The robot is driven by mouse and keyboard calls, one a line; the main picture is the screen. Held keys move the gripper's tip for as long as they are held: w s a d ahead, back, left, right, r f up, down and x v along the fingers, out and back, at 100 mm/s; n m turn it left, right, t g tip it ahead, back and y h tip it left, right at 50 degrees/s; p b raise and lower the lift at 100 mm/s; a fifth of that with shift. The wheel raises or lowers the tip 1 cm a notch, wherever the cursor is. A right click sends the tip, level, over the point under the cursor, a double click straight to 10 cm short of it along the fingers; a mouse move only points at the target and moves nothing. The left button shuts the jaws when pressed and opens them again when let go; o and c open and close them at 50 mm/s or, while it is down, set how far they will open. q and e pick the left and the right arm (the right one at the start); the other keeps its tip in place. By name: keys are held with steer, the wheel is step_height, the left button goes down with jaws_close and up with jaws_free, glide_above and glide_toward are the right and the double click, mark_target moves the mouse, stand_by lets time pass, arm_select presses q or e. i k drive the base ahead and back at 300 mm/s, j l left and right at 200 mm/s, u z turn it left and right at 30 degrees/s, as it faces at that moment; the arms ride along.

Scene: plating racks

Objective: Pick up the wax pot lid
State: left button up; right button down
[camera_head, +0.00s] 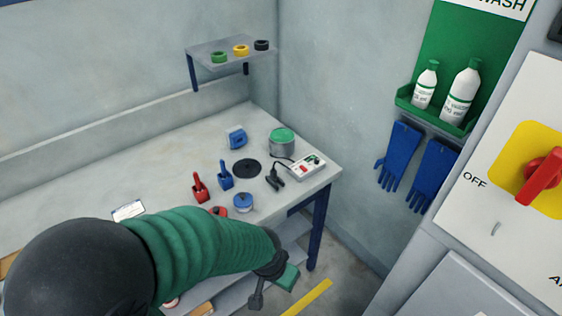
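A grey metal pot with a green top (282,142) stands near the workbench's back right corner. A flat round black disc (247,169) lies on the bench in front and to the left of it; it may be the wax pot lid, but I cannot be sure. My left arm with a green sleeve crosses the lower part of the view. My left gripper (271,284) is beyond the bench's front edge, in front of and below the disc, with a green block-like piece at its tip; its opening is unclear. My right gripper is not in view.
The workbench (130,165) also holds a controller box (308,166), a black clamp (274,178), red (200,187) and blue (225,176) handled tools, a blue round container (243,202) and a blue tape dispenser (237,138). A shelf (225,53) with tape rolls is above.

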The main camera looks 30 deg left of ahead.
mark_target(245, 169)
steer(key=u, duration=1.25)
